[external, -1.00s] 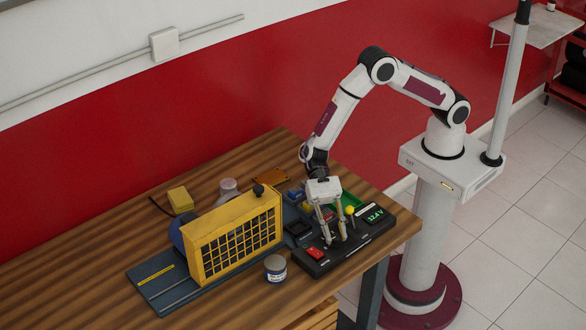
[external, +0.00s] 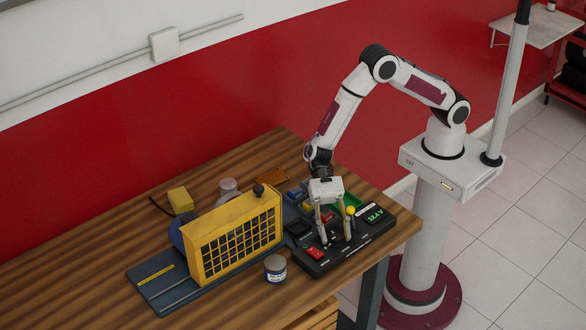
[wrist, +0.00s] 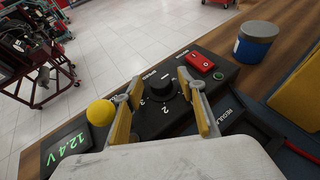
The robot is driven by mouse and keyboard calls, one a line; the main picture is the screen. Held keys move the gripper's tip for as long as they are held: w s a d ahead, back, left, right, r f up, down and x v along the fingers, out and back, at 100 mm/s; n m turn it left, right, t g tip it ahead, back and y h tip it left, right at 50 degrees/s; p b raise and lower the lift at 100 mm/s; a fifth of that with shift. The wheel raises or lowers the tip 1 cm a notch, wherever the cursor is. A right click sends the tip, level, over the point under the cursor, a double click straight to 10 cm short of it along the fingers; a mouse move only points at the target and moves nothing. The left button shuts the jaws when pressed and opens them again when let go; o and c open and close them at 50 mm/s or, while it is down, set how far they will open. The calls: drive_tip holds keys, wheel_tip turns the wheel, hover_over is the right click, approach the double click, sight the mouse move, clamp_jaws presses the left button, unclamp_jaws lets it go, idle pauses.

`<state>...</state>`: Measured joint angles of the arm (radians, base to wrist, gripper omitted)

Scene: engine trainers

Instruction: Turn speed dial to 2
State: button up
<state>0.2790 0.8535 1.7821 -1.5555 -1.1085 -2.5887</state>
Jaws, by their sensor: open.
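The speed dial (wrist: 164,90) is a black round knob on the black control panel (external: 352,250), with white numbers around it. In the wrist view a 2 and a 3 show on its near and left sides. My gripper (wrist: 160,100) is open, with one yellow-padded finger on each side of the dial. Whether the pads touch the knob I cannot tell. In the external view my gripper (external: 337,240) points down over the panel and its fingers hide the dial.
On the panel are a red switch (wrist: 200,62), a yellow ball knob (wrist: 101,112) close to my left finger, and a green display reading 12.4 V (wrist: 68,147). A blue-and-white jar (wrist: 256,42) and the yellow radiator unit (external: 235,245) stand beside the panel.

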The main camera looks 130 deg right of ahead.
drive_tip(key=shift+w+n+g+y, duration=0.15)
drive_tip(key=shift+n+g+y, duration=0.25)
drive_tip(key=shift+n+g, duration=0.2)
drive_tip(key=shift+d+r+g, duration=0.1)
drive_tip(key=shift+d+g, duration=0.1)
drive_tip(key=shift+g, duration=0.1)
drive_tip(key=v, duration=0.7)
drive_tip(key=shift+d, duration=0.15)
drive_tip(key=w+d+r+m+t+h, duration=0.2)
drive_tip(key=w+r+m+t+h, duration=0.15)
drive_tip(key=r+m, duration=0.4)
drive_tip(key=w+d+r+m+t+h, duration=0.2)
drive_tip(key=w+r+m+t+h, duration=0.15)
drive_tip(key=r+m, duration=0.35)
drive_tip(key=s+d+r+m+t+h, duration=0.1)
drive_tip(key=s+d+r+m+h, duration=0.2)
drive_tip(key=r+m, duration=0.4)
drive_tip(key=shift+s+d+r+h, duration=0.35)
drive_tip(key=shift+s+r+h, duration=0.25)
drive_tip(key=shift+r, duration=0.25)
drive_tip(key=shift+m, duration=0.25)
drive_tip(key=shift+w, duration=0.1)
